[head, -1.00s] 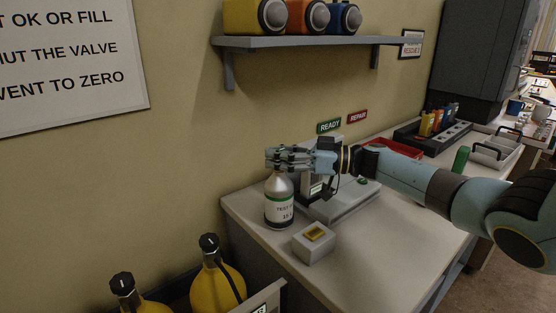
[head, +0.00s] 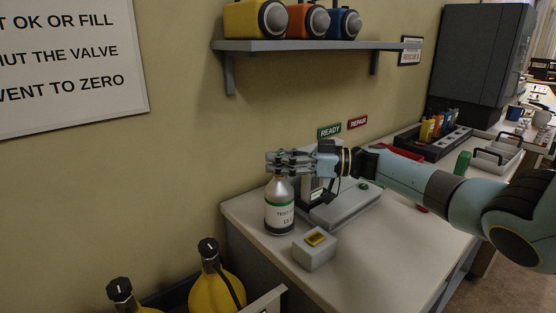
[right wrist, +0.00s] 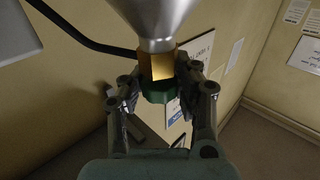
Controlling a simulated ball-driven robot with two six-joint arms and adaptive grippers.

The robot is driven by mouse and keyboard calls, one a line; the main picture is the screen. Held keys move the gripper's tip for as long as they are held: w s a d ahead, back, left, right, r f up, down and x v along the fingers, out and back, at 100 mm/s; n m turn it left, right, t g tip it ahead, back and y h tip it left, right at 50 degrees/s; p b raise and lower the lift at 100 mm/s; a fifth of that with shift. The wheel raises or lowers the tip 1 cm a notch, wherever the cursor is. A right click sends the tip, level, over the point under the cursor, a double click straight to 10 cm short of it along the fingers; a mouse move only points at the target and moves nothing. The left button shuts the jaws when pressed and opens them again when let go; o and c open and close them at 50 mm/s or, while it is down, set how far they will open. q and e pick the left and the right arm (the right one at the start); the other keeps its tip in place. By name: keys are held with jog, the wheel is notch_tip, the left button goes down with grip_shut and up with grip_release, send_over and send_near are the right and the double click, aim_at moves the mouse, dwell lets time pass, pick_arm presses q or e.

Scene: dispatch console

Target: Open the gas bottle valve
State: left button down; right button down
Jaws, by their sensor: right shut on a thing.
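The gas bottle (head: 279,216) is a small silver-grey bottle with a white and green label, standing upright near the bench's left end. My right gripper (head: 279,161) is at its top, coming in from the right, and its fingers hide the valve in the head view. In the right wrist view the silver bottle shoulder (right wrist: 155,18) leads to a brass valve body (right wrist: 161,66) and a green valve knob (right wrist: 158,94). My right gripper (right wrist: 158,88) is shut on the green knob, one finger on each side. My left gripper is not in view.
A grey box with a yellow top (head: 315,247) stands right in front of the bottle. A grey device (head: 343,206) is behind it to the right. Yellow bottles (head: 215,285) stand low at the left. A shelf (head: 320,46) is above. The bench front is clear.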

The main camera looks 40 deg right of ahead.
jog(key=shift+f, duration=0.1)
dwell(0.5)
jog(key=c, duration=0.9)
grip_release()
jog(key=shift+d, duration=0.1)
jog(key=v, duration=1.2)
